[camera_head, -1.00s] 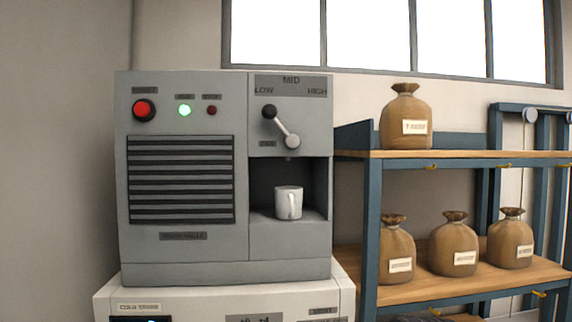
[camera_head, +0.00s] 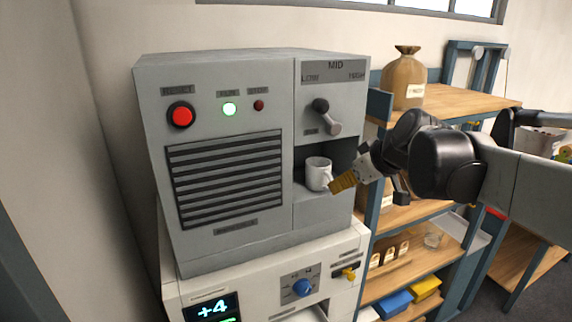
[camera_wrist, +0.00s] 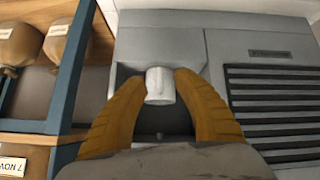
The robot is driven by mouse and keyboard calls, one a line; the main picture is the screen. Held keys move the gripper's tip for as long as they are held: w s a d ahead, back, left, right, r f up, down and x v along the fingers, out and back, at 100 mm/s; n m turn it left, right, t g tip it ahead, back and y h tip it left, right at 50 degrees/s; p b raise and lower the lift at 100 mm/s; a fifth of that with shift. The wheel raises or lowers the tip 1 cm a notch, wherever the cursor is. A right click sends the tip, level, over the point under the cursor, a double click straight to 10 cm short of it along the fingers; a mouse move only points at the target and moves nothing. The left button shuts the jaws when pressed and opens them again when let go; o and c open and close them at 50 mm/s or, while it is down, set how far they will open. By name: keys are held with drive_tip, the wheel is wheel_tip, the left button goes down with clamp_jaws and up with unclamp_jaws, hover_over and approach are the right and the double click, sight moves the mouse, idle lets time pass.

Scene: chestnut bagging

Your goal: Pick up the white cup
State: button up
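The white cup (camera_head: 318,173) stands upright in the recess of the grey machine (camera_head: 228,240), below the lever. My gripper (camera_head: 338,184) reaches in from the right, its yellow fingers close to the cup's right side in the head view. In the wrist view my gripper (camera_wrist: 160,88) is open, with one ribbed finger on each side of the white cup (camera_wrist: 160,86). The cup shows between the fingertips. I cannot tell whether a finger touches it.
The recess walls and the lever (camera_head: 327,116) above are close around the cup. A shelf (camera_head: 460,103) with a brown sack (camera_head: 403,78) stands to the right. A white unit (camera_head: 262,272) with a blue knob (camera_head: 303,287) is under the machine.

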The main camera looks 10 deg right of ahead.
sight(328, 188)
drive_tip(key=p+x, duration=0.1)
drive_tip(key=x, duration=0.3)
drive_tip(key=p+x, duration=0.1)
drive_tip(key=x, duration=0.3)
drive_tip(key=shift+w+a, duration=0.2)
drive_tip(key=shift+w, duration=0.3)
drive_tip(key=shift+s+r, duration=0.1)
drive_tip(key=shift+s, duration=0.15)
drive_tip(key=shift+w, duration=0.1)
clamp_jaws()
